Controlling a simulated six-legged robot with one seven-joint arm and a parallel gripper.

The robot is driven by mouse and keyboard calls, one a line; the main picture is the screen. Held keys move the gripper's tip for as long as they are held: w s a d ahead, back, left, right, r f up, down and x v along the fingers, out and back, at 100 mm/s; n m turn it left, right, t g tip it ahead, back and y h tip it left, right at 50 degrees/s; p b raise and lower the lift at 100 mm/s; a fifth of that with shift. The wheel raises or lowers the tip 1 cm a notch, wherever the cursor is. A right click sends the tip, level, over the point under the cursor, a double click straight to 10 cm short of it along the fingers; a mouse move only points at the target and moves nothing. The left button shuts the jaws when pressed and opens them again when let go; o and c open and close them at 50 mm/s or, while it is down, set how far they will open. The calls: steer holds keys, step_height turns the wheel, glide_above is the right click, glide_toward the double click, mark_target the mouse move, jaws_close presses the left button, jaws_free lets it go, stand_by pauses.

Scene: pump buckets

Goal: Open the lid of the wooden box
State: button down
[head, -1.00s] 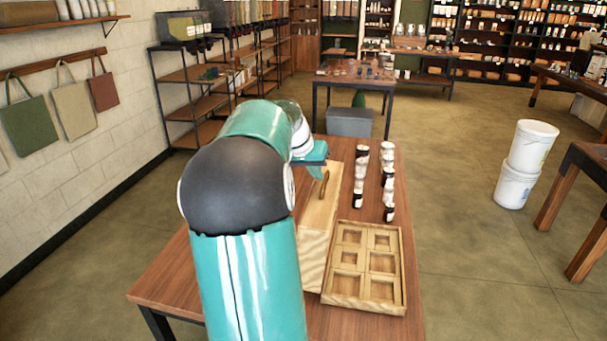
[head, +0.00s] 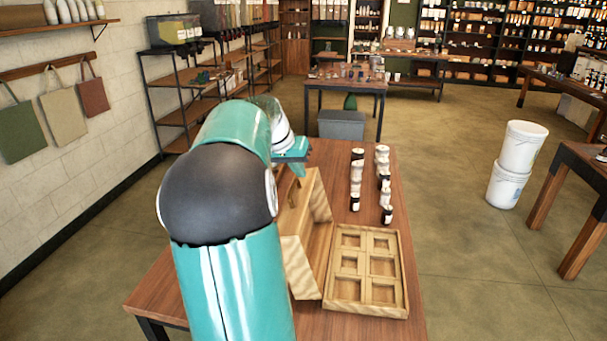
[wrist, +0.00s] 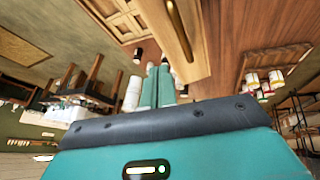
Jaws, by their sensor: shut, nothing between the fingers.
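The wooden box stands on the brown table, partly hidden behind my arm; its pale front end (head: 301,268) shows. Its lid (head: 309,198) is tilted up, right edge raised, and part of its inner side faces right. A curved brass handle (head: 293,189) is on the lid's outer face; it also shows close up in the wrist view (wrist: 181,28). My gripper (head: 297,167) is at the lid's far end, near the handle. In the wrist view its teal fingers (wrist: 157,86) are together and empty. Whether they touch the lid is unclear.
A wooden tray with six compartments (head: 401,290) lies right of the box. Several small black-and-white jars (head: 356,180) stand in two rows behind it. White buckets (head: 508,185) are stacked on the floor at right. The table's right edge is close to the tray.

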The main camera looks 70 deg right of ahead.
steer(key=s+v, duration=0.2)
steer(key=v, duration=0.6)
steer(key=shift+w+r, duration=0.25)
steer(key=shift+r, duration=0.25)
steer(key=shift+w+a, duration=0.1)
